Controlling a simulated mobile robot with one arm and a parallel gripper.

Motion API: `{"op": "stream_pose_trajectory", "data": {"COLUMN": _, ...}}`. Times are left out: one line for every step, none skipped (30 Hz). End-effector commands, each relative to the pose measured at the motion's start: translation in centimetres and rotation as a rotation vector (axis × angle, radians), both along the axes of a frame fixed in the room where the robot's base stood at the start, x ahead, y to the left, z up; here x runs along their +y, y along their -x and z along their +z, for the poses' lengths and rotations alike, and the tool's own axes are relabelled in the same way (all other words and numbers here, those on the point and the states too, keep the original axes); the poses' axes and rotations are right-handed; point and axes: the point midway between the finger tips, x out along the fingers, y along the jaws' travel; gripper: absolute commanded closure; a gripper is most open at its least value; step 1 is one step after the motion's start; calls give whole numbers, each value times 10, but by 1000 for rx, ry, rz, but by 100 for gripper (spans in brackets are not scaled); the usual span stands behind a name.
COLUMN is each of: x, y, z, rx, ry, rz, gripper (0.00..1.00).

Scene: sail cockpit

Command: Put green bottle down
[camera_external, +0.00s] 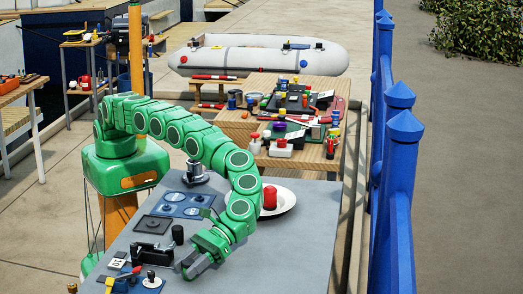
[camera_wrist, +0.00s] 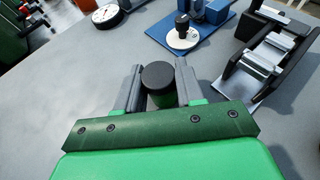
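The green bottle (camera_wrist: 159,100) has a dark round cap and stands between the two grey fingers of my gripper (camera_wrist: 158,88) in the wrist view. The fingers close in on both sides of it, with no clear gap. My gripper (camera_external: 194,263) also shows in the external view, low over the front part of the grey table (camera_external: 300,225). There the bottle cannot be told apart from the green gripper and arm. The bottle's base is hidden by my gripper, so I cannot tell whether it touches the table.
A black clamp-like device (camera_wrist: 265,58) lies right of my gripper in the wrist view. A blue plate with a white disc (camera_wrist: 182,38) and a round gauge (camera_wrist: 107,15) lie beyond. A white plate (camera_external: 287,201) holds a red can (camera_external: 269,197). Bare table shows left of the fingers.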

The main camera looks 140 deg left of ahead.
Motion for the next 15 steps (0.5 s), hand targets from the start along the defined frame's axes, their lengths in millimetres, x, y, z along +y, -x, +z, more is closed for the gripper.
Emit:
{"op": "stream_pose_trajectory", "data": {"x": 0, "y": 0, "z": 0, "rx": 0, "ry": 0, "rz": 0, "gripper": 55}}
{"op": "stream_pose_trajectory", "data": {"x": 0, "y": 0, "z": 0, "rx": 0, "ry": 0, "rz": 0, "gripper": 51}}
{"op": "stream_pose_trajectory", "data": {"x": 0, "y": 0, "z": 0, "rx": 0, "ry": 0, "rz": 0, "gripper": 45}}
{"op": "stream_pose_trajectory", "data": {"x": 0, "y": 0, "z": 0, "rx": 0, "ry": 0, "rz": 0, "gripper": 40}}
{"op": "stream_pose_trajectory", "data": {"x": 0, "y": 0, "z": 0, "rx": 0, "ry": 0, "rz": 0, "gripper": 38}}
{"op": "stream_pose_trajectory", "data": {"x": 0, "y": 0, "z": 0, "rx": 0, "ry": 0, "rz": 0, "gripper": 38}}
{"op": "stream_pose_trajectory", "data": {"x": 0, "y": 0, "z": 0, "rx": 0, "ry": 0, "rz": 0, "gripper": 38}}
{"op": "stream_pose_trajectory", "data": {"x": 0, "y": 0, "z": 0, "rx": 0, "ry": 0, "rz": 0, "gripper": 38}}
{"op": "stream_pose_trajectory", "data": {"x": 0, "y": 0, "z": 0, "rx": 0, "ry": 0, "rz": 0, "gripper": 38}}
{"op": "stream_pose_trajectory", "data": {"x": 0, "y": 0, "z": 0, "rx": 0, "ry": 0, "rz": 0, "gripper": 38}}
{"op": "stream_pose_trajectory", "data": {"x": 0, "y": 0, "z": 0, "rx": 0, "ry": 0, "rz": 0, "gripper": 38}}
{"op": "stream_pose_trajectory", "data": {"x": 0, "y": 0, "z": 0, "rx": 0, "ry": 0, "rz": 0, "gripper": 38}}
{"op": "stream_pose_trajectory", "data": {"x": 0, "y": 0, "z": 1, "rx": 0, "ry": 0, "rz": 0, "gripper": 38}}
{"op": "stream_pose_trajectory", "data": {"x": 0, "y": 0, "z": 2, "rx": 0, "ry": 0, "rz": 0, "gripper": 38}}
{"op": "stream_pose_trajectory", "data": {"x": 0, "y": 0, "z": 3, "rx": -1, "ry": 0, "rz": 0, "gripper": 38}}
